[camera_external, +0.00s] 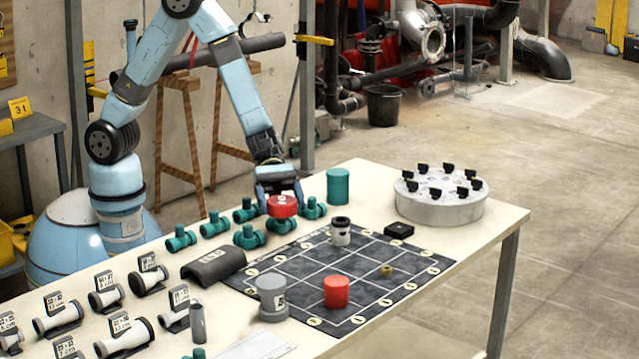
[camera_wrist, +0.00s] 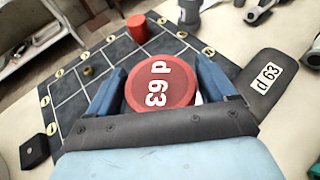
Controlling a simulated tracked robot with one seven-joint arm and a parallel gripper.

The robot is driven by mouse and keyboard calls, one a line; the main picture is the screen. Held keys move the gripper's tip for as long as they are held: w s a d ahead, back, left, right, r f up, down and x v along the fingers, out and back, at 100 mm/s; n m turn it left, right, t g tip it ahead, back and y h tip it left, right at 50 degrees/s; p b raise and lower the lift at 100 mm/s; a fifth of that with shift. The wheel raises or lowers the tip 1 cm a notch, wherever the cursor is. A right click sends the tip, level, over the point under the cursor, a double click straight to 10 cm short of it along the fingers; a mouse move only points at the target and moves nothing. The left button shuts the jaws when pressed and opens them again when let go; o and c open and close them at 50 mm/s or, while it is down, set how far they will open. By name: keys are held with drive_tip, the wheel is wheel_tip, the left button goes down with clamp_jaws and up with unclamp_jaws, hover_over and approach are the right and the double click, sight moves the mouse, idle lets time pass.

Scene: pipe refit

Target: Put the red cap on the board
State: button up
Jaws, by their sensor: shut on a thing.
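My gripper (camera_external: 280,190) is shut on a red cap (camera_external: 283,207), near the board's back edge. In the wrist view the red cap (camera_wrist: 160,88) faces up with "d 63" in white on it, between the blue fingers of my gripper (camera_wrist: 162,68). In the external view the cap appears above the green fittings, with its underside hidden. The board (camera_external: 302,270) is a dark mat with a pale grid and round yellow labels along its edges. A red cylinder (camera_external: 336,291) stands on it, and this also shows in the wrist view (camera_wrist: 137,29).
A grey capped cylinder (camera_external: 272,300), a grey-white ring (camera_external: 341,232) and a small brass piece (camera_external: 386,271) are on the board. A black box (camera_external: 399,230) lies at its edge. A dark half-pipe (camera_external: 213,266) and several green fittings (camera_external: 246,210) lie beside it. Several middle squares are free.

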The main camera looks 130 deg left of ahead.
drive_tip(key=w+f, duration=0.1)
drive_tip(key=w, duration=0.2)
drive_tip(key=w+f, duration=0.1)
drive_tip(key=w, duration=0.1)
drive_tip(key=shift+w+a+f, duration=0.2)
drive_tip(key=shift+a+f, duration=0.05)
drive_tip(key=shift+f, duration=0.05)
hover_over(319, 268)
drive_tip(key=f, duration=0.5)
drive_tip(key=shift+s+d+f, duration=0.1)
drive_tip(key=shift+s+f, duration=0.05)
drive_tip(key=shift+s, duration=0.15)
drive_tip(key=shift+w+f, duration=0.25)
drive_tip(key=shift+f, duration=1.6)
drive_tip(key=shift+f, duration=0.1)
drive_tip(key=o, duration=0.9)
drive_tip(key=shift+c, duration=0.2)
